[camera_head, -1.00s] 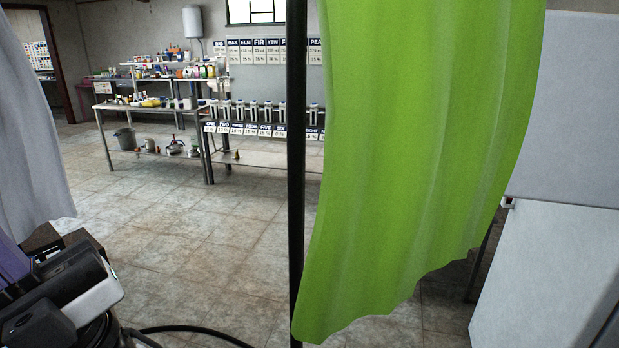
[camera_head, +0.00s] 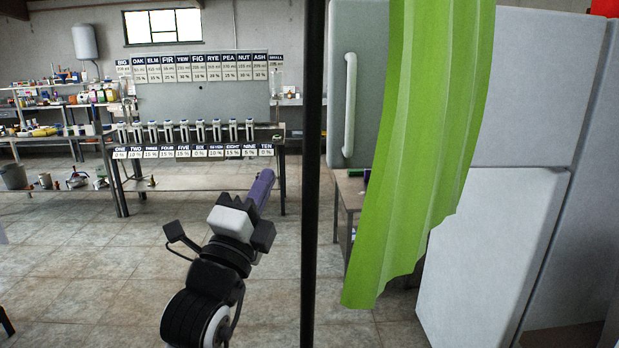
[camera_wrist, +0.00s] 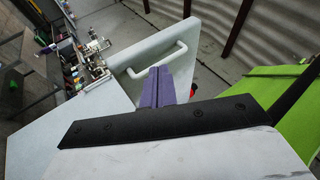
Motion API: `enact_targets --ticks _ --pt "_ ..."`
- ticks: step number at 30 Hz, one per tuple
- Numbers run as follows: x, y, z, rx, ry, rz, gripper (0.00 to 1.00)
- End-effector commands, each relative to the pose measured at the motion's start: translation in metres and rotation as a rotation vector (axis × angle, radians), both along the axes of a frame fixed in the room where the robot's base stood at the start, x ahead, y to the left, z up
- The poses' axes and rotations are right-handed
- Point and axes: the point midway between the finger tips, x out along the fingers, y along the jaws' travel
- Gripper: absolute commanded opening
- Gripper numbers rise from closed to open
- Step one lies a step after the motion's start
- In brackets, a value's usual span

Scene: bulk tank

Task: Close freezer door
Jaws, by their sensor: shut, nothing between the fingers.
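The freezer door (camera_head: 341,45) is a pale panel with a long white handle (camera_head: 350,100). It stands swung out from the white fridge-freezer (camera_head: 535,85), partly hidden by the green curtain in the head view. In the wrist view, the door (camera_wrist: 190,38) shows at the upper middle, with its white handle (camera_wrist: 158,60) just beyond my fingertips. My gripper (camera_head: 264,181) is purple, shut and empty, left of the door in the head view. Its fingers also show in the wrist view (camera_wrist: 160,72). I cannot tell whether they touch the door.
A dark upright pole (camera_head: 312,190) stands between my gripper and the green curtain (camera_head: 430,150). The lower white door (camera_head: 490,255) is at the right. A bench with numbered dispensers (camera_head: 200,135) stands at the back. Tiled floor is open at the left.

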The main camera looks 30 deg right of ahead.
Motion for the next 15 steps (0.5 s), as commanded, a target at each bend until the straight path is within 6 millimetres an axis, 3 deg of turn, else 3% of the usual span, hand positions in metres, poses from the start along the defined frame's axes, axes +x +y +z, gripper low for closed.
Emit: enact_targets --ticks 1,4,8,15 --pt "-0.013 -0.032 -0.019 0.084 -0.017 -0.048 0.0" --pt "-0.033 -0.072 -0.042 0.207 -0.054 -0.112 0.0" --pt "-0.044 -0.095 -0.053 0.276 -0.082 -0.148 0.0" --pt "-0.034 -0.126 -0.04 0.283 -0.085 -0.152 0.0"
